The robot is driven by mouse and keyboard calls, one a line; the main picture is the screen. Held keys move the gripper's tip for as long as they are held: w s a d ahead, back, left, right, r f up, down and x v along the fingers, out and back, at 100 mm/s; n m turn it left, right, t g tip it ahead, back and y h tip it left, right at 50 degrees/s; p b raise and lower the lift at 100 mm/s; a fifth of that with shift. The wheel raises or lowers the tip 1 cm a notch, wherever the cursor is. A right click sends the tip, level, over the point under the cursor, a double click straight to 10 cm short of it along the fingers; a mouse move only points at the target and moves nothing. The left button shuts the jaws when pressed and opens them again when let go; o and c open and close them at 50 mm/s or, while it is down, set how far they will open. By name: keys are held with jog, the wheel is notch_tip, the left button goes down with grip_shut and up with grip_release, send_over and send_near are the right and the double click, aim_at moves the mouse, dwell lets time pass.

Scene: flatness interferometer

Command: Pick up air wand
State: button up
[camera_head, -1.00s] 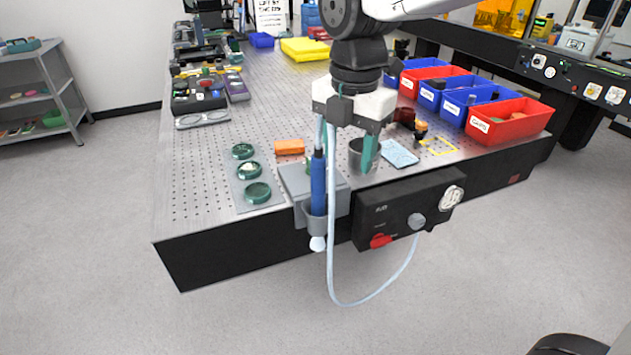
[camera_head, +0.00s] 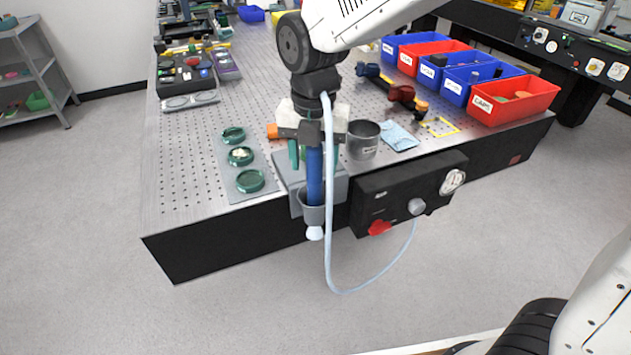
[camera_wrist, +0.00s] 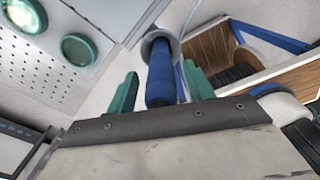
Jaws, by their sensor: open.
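The air wand (camera_head: 315,178) has a blue handle and stands upright in a grey holder cup (camera_head: 312,212) at the table's front edge. Its white tip (camera_head: 314,233) sticks out below the cup, and a pale hose (camera_head: 329,250) hangs from its top. My gripper (camera_head: 313,158) is above the cup at the wand's upper part, which it partly hides. In the wrist view, the green fingers of my gripper (camera_wrist: 160,74) are apart, with the blue wand (camera_wrist: 161,78) between them. I see a gap on each side of the wand. The holder's grey ring (camera_wrist: 148,45) shows beyond it.
A black control box (camera_head: 400,196) with a red knob is right of the holder. A grey cup (camera_head: 362,140) stands behind it. Green round dishes (camera_head: 240,156) lie to the left. Red and blue bins (camera_head: 513,100) stand at the right. The floor in front is clear.

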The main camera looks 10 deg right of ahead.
jog(key=c, duration=1.1)
jog(key=shift+o, duration=0.2)
